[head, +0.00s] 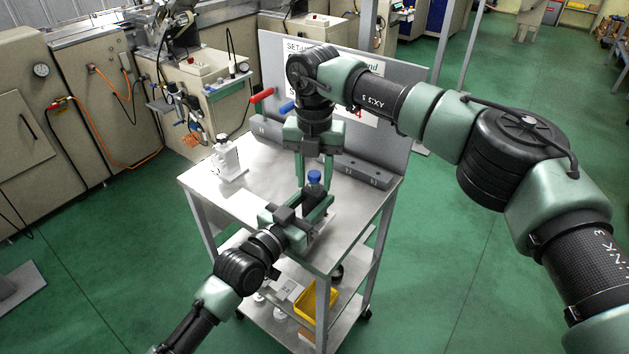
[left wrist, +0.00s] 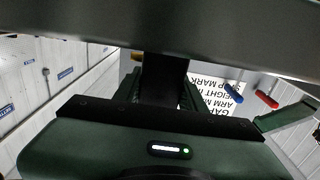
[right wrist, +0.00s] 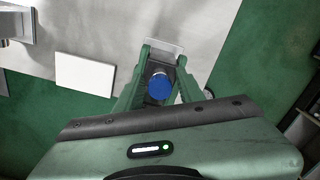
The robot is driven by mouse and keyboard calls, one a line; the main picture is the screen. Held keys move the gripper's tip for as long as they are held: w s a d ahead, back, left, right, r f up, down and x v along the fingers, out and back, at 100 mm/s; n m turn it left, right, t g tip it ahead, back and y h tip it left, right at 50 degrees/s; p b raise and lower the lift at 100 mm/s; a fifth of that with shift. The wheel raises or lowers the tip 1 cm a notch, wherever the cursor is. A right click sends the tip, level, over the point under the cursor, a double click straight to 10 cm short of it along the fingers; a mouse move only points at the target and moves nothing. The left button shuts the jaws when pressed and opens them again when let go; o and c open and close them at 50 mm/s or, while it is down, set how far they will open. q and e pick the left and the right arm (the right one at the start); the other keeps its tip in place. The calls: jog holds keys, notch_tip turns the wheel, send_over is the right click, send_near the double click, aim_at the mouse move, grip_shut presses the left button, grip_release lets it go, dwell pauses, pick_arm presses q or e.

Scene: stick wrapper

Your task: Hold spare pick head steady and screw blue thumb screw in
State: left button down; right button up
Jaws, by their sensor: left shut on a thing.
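The blue thumb screw (head: 314,177) stands upright on top of the part in my left gripper. It shows as a round blue knob (right wrist: 159,87) in the right wrist view. My left gripper (head: 316,203) is shut on the spare pick head, mostly hidden by the fingers; a dark part of it (right wrist: 157,67) shows behind the knob. In the left wrist view a wide grey surface crosses the top and hides much. My right gripper (head: 314,183) points down from above, its fingers apart on either side of the knob. I cannot tell whether they touch it.
The metal cart top (head: 268,205) is largely clear. A white device (head: 228,158) stands at its left. A grey panel with a sign rises behind, with a red handle (head: 262,96) and a blue handle (head: 287,106). A yellow bin (head: 318,299) sits on the lower shelf.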

jog(key=n, duration=0.6)
jog(key=shift+n, duration=0.3)
jog(key=n, duration=0.4)
jog(key=shift+n, duration=0.4)
jog(key=n, duration=1.2)
jog(key=shift+c, duration=0.4)
